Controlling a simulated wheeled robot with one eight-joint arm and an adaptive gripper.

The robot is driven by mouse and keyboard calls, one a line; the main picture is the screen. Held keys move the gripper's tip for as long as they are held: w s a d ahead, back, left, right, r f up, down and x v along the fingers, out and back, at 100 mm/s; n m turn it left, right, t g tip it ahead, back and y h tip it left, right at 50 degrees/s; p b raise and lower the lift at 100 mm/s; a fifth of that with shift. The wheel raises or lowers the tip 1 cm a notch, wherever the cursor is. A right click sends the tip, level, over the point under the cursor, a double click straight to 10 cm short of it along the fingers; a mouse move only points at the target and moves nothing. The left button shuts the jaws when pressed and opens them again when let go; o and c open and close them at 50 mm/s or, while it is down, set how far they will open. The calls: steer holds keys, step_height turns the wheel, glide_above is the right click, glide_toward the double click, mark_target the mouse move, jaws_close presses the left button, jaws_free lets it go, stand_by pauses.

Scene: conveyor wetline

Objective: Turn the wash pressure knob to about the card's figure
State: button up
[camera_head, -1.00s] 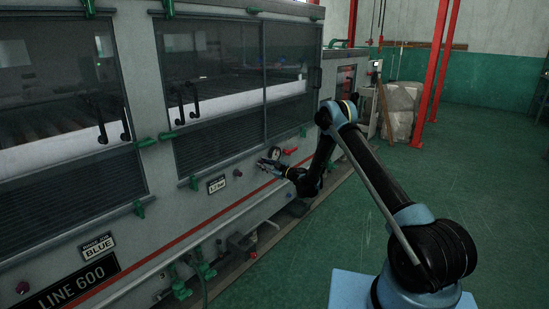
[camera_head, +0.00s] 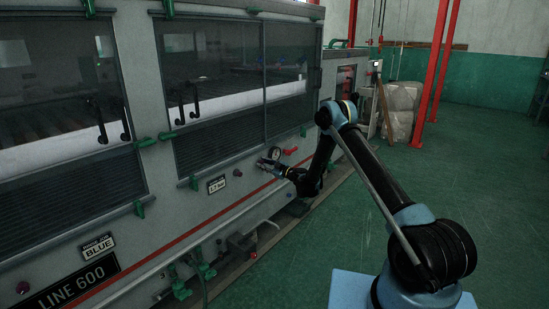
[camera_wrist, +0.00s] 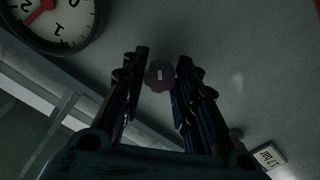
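In the wrist view a dark reddish round knob (camera_wrist: 160,76) with a pale mark stands on the grey panel, between the tips of my gripper (camera_wrist: 162,62). The fingers are apart, one on each side of the knob; I cannot tell whether they touch it. A white gauge (camera_wrist: 70,16) at the upper left has a red needle that seems to point between 1 and 2. A small card (camera_wrist: 268,157) at the lower right appears to read 1.7 bar. In the head view my gripper (camera_head: 263,163) is at the panel, close to the gauge (camera_head: 275,154), and hides the knob. The card (camera_head: 217,184) is left of it.
A red lever (camera_head: 290,151) is right of the gauge. A dark round button (camera_head: 238,173) lies between the card and my gripper. Green pipes and valves (camera_head: 204,270) run low along the machine. The green floor on the right is clear.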

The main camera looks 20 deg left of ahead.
steer(key=shift+o, duration=1.1)
steer(key=shift+w+d, duration=0.15)
steer(key=shift+w, duration=0.05)
steer(key=shift+s, duration=0.1)
steer(key=shift+v, duration=2.95)
steer(key=shift+s, duration=0.1)
